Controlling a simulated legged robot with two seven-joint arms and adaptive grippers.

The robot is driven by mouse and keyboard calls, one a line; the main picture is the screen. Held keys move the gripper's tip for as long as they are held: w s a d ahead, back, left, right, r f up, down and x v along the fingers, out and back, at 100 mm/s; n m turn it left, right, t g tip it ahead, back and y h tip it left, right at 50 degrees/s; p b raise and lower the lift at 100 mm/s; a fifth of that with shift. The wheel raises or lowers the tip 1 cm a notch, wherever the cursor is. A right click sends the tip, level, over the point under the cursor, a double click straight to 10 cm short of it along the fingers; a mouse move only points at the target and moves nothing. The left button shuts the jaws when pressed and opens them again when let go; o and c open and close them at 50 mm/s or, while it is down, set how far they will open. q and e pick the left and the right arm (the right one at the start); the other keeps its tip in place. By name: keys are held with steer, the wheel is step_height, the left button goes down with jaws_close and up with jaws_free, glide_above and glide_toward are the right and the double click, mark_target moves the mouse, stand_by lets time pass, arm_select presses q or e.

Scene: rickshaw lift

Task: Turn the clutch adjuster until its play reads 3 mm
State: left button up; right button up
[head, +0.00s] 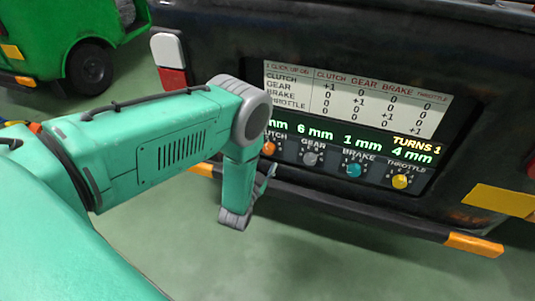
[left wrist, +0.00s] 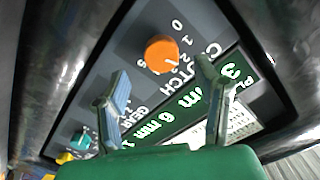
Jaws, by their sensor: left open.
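The orange clutch adjuster (head: 269,148) is at the left end of the knob row on the panel, partly covered by my arm. In the left wrist view the orange knob (left wrist: 162,53) lies ahead, between and beyond the fingertips. My left gripper (head: 267,173) is open beside the panel, its fingers apart and off the knob; they also show in the left wrist view (left wrist: 161,70). The clutch readout (left wrist: 230,71) shows a 3 there, with a finger over part of it. In the head view its digit is hidden. My right gripper is out of view.
To the right sit the grey gear knob (head: 310,158), teal brake knob (head: 354,170) and yellow throttle knob (head: 400,181), reading 6, 1 and 4 mm. TURNS 1 shows above. A click-table (head: 355,98) tops the panel. A dark bumper bar (head: 350,208) runs below. A green vehicle (head: 60,40) stands behind left.

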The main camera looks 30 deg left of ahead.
arm_select(q)
steer(key=v, duration=0.8)
steer(key=shift+f, duration=0.1)
steer(key=s+d+r+n+g+h+p, duration=0.1)
steer(key=s+d+r+g+p, duration=0.1)
steer(key=s+g, duration=0.3)
steer(key=s+d+r+n+g+h+p, duration=0.1)
steer(key=s+g, duration=0.5)
steer(key=s, duration=0.7)
steer(key=s+d+r+n+g+h+p, duration=0.2)
steer(key=s+r+g+p, duration=0.3)
steer(key=s, duration=0.4)
steer(key=shift+d+r+g+p, duration=0.25)
steer(key=shift+d+g+p, duration=0.25)
steer(key=shift+w, duration=0.15)
